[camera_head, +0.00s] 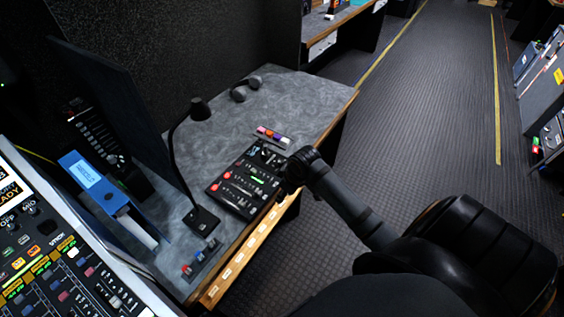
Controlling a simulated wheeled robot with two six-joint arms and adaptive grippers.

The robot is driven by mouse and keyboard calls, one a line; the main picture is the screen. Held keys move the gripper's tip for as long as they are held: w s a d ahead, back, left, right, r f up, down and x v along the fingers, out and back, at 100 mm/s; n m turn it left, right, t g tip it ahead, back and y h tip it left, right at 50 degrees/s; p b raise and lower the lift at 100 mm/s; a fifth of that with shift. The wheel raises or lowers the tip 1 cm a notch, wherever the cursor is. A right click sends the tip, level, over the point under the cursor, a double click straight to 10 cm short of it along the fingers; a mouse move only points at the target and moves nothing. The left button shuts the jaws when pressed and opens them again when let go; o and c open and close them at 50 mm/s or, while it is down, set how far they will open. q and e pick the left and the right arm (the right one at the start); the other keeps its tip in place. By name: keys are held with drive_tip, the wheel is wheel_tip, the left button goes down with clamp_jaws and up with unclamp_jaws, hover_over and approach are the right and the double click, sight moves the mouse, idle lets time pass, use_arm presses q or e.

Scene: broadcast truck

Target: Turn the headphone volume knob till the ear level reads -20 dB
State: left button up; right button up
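A black intercom panel (235,196) with red buttons, small dark knobs and a lit green strip (258,180) lies on the grey desk near its front edge. I cannot tell which knob is the headphone volume knob, and any level reading is too small to read. My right gripper (291,181), black, is at the panel's right edge, by the desk's front edge. It covers part of that edge. Its fingers are too dark and small to show whether they are open or shut, or whether they touch a knob. My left gripper is out of view.
A gooseneck microphone (203,221) stands left of the panel. Headphones (244,90) and a row of coloured blocks (272,136) lie on the desk (305,98). A blue device (95,185) and a mixing console (55,265) are at left. The ribbed floor (435,120) is clear.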

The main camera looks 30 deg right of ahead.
drive_tip(key=y, duration=0.1)
approach(281, 162)
drive_tip(key=shift+t, duration=0.3)
drive_tip(key=x, duration=0.8)
drive_tip(key=shift+f, duration=0.3)
clamp_jaws()
